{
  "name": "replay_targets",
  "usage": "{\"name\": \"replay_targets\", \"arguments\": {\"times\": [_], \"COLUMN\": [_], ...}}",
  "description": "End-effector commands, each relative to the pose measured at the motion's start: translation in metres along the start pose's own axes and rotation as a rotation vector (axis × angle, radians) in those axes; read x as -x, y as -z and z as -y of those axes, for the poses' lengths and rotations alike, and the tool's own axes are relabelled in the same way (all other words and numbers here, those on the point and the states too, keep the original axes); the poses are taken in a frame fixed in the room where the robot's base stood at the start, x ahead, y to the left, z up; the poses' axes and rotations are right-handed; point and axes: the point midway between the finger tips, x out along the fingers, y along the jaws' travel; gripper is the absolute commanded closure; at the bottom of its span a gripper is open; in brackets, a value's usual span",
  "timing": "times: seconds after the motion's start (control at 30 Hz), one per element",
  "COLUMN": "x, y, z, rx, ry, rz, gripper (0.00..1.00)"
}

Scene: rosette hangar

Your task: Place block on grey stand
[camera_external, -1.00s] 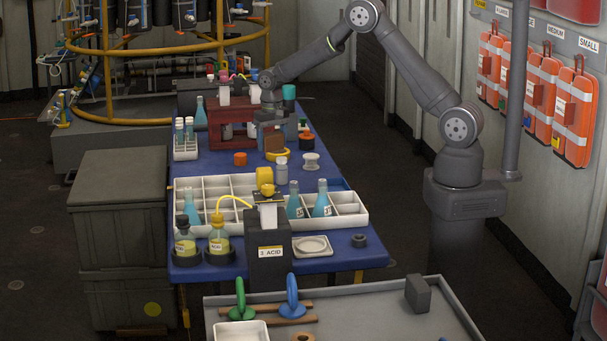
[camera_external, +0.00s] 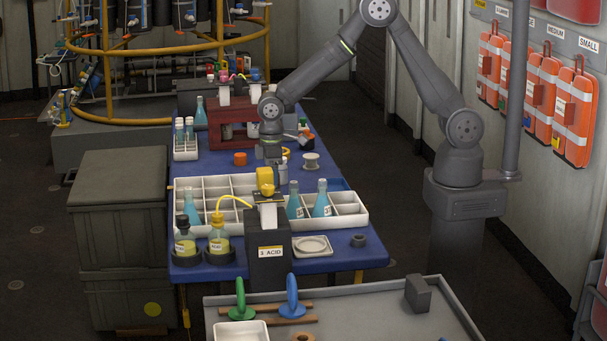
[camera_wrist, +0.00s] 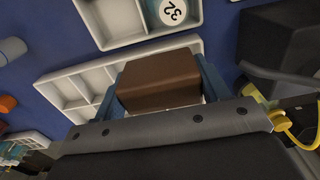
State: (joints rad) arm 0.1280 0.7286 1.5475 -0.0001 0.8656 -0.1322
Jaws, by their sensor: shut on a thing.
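My gripper (camera_external: 268,162) is over the blue table, just behind the yellow valve on the dark box. In the wrist view, my gripper (camera_wrist: 163,82) has its blue fingers on either side of a brown block (camera_wrist: 160,82) and is shut on it. The block is hidden in the external view. A grey angular piece (camera_external: 418,295) stands on the front cart; I cannot tell whether this is the grey stand. The dark grey box (camera_external: 268,262) labelled "3 ACID" is another grey upright body.
A white divided tray (camera_external: 350,218) with blue flasks lies under and around my gripper. The yellow valve (camera_external: 265,180) and yellow tube (camera_wrist: 290,132) are close by. Two yellow flasks stand front left. A white dish (camera_external: 312,246) and a dark ring (camera_external: 358,240) lie front right.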

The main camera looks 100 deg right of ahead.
Motion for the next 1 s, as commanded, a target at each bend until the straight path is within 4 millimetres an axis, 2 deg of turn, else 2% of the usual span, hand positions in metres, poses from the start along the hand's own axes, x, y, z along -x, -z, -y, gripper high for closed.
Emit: {"name": "replay_targets", "arguments": {"times": [0.17,0.27,0.47,0.63,0.8,1.0], "x": [0.0,0.0,0.0,0.0,0.0,0.0], "y": [0.002,0.004,0.001,-0.014,-0.043,-0.087], "z": [-0.012,-0.038,-0.126,-0.207,-0.287,-0.367], "rx": [-0.005,-0.01,-0.015,-0.015,-0.016,-0.014], "ry": [0.0,0.0,0.0,0.0,0.0,0.001], "rz": [-0.001,-0.001,-0.001,-0.001,-0.001,0.0], "gripper": [0.56,0.56,0.56,0.56,0.56,0.56]}}
